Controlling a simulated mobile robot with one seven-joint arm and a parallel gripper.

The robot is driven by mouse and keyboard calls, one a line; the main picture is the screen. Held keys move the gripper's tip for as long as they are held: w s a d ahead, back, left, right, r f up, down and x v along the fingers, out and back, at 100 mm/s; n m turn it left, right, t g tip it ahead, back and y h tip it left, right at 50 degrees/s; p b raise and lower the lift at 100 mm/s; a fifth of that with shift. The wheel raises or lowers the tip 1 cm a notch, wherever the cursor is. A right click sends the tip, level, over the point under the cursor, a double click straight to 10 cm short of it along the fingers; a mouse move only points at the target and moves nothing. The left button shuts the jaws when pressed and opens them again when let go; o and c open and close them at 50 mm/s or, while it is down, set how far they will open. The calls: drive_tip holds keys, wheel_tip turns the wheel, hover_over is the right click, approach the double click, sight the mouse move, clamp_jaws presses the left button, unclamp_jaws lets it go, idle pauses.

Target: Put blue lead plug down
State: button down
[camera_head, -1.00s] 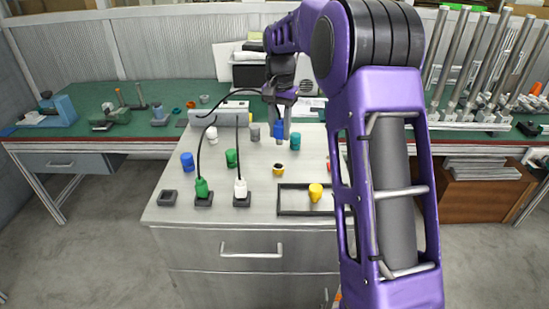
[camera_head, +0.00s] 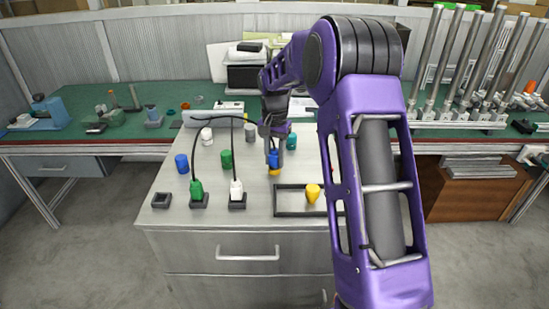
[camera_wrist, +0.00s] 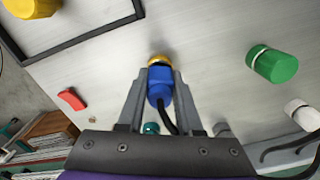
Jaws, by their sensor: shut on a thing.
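The blue lead plug (camera_head: 273,159) is between the fingers of my gripper (camera_head: 274,154), above the worktop. In the wrist view the plug (camera_wrist: 159,88) is held upright between both fingers, with a black cable leaving its back end. A yellow socket piece (camera_head: 275,172) is directly below the plug. Its yellow rim (camera_wrist: 161,59) shows at the plug's front end in the wrist view. The two look in line and very close; I cannot tell whether the plug is seated in it.
A green plug (camera_head: 196,188) and a white plug (camera_head: 237,188) stand in dark holders, with an empty holder (camera_head: 161,200) to their left. A dark-framed tray (camera_head: 284,214) carries a yellow piece (camera_head: 313,192). Blue (camera_head: 182,163), green (camera_head: 227,158) and teal (camera_head: 291,140) pieces stand nearby.

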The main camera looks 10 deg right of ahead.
sight(274, 153)
drive_tip(key=shift+f, duration=0.15)
drive_tip(key=c, duration=0.6)
unclamp_jaws()
drive_tip(key=shift+f, duration=0.1)
wheel_tip(274, 153, up, 13)
drive_tip(key=shift+f+p, duration=0.2)
drive_tip(key=shift+p, duration=0.3)
